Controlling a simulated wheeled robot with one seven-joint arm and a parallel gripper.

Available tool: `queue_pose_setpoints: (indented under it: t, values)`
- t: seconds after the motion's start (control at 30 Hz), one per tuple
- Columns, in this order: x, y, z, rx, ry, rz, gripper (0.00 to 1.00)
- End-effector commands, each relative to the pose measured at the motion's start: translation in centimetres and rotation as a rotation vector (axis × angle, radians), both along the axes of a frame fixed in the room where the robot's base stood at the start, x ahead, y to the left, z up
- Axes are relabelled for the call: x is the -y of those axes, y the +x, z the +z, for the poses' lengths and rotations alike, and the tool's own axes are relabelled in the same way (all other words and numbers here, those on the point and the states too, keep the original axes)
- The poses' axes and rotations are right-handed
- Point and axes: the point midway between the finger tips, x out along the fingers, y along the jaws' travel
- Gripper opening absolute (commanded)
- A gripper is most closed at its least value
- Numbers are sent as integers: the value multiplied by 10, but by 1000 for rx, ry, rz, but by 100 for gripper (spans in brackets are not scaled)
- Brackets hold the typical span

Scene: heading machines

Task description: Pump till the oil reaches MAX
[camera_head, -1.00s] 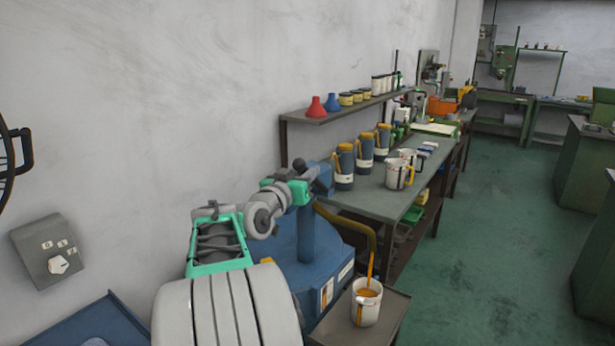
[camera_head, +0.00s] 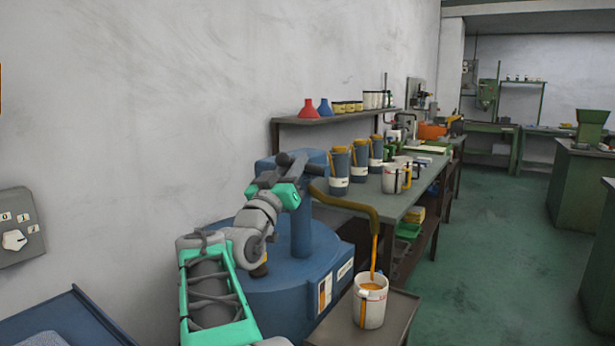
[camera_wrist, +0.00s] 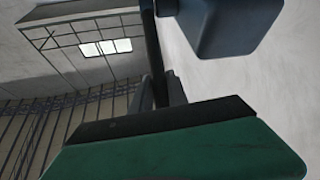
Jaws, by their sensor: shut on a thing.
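The blue oil pump (camera_head: 302,235) stands on a wide round blue drum (camera_head: 270,290). Its yellow-brown spout (camera_head: 350,205) bends down over a white jug (camera_head: 371,310) on a small dark side table (camera_head: 395,325). A thin orange oil stream (camera_head: 374,255) runs into the jug, and orange oil shows inside its mouth. The exact level against any MAX mark is too small to read. My gripper (camera_wrist: 160,92) is shut on the dark pump handle (camera_wrist: 148,45), beside the blue pump head (camera_wrist: 228,25). In the head view, the wrist partly hides the grip.
A long workbench (camera_head: 415,195) behind the pump carries blue cans (camera_head: 339,172) and more white jugs (camera_head: 392,178). A shelf (camera_head: 335,117) above holds funnels and tins. A wall switch box (camera_head: 18,228) is at left. Green floor (camera_head: 490,260) is clear at right.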

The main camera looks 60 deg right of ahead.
Motion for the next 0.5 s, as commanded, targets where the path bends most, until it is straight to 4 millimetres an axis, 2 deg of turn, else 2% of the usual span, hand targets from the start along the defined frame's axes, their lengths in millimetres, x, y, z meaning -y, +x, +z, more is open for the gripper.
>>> queue_pose_setpoints:
  t: [0.27, 0.3, 0.5]
  values:
    - [-1, 1, 0, -1, 1, 0, 0]
    - [-1, 1, 0, -1, 1, 0, 22]
    - [0, 0, 0, -1, 1, -1, 39]
